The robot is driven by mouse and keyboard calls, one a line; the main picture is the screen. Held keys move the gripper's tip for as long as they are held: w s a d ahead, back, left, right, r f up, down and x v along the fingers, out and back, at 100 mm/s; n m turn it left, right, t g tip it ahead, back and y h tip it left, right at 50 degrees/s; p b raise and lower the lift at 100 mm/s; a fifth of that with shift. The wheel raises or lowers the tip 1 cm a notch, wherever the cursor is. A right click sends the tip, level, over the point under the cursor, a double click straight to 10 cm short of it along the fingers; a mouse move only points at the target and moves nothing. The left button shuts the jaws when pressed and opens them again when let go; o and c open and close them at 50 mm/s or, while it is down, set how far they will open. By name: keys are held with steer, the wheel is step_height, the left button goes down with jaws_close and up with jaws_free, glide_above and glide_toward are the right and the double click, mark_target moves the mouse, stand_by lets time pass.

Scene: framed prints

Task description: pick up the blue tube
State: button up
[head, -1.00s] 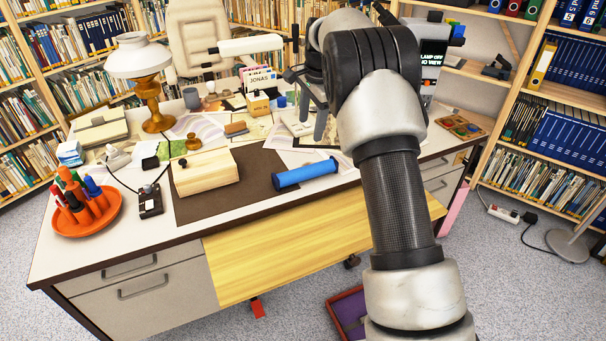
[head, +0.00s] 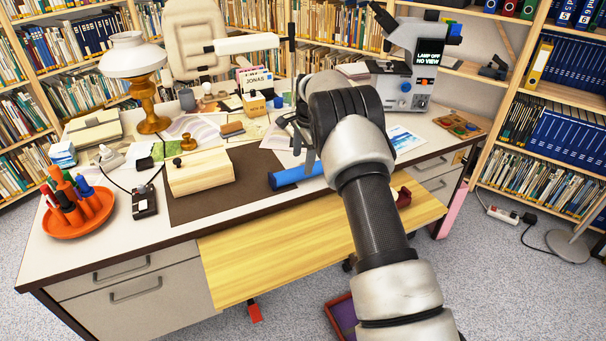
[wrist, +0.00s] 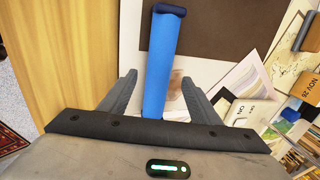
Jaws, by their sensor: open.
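The blue tube (head: 297,175) lies on the desk near its front edge, at the right end of a dark brown mat (head: 225,190). My arm covers its right part in the head view. In the wrist view the blue tube (wrist: 161,68) runs lengthwise between the two fingers of my gripper (wrist: 160,88), its dark cap at the top. My gripper (head: 299,140) is open, over the tube, with a finger on each side. I cannot tell whether the fingers touch it.
A wooden box (head: 201,173) sits on the mat to the left. A microscope (head: 407,75) stands at the back right. Papers, a calendar block (wrist: 250,112) and small items lie behind the tube.

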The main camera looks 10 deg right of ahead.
mark_target(302, 168)
steer(key=f, duration=0.3)
steer(key=w+f+b, duration=0.1)
steer(key=f, duration=0.1)
steer(key=shift+r, duration=0.1)
steer(key=c, duration=1.2)
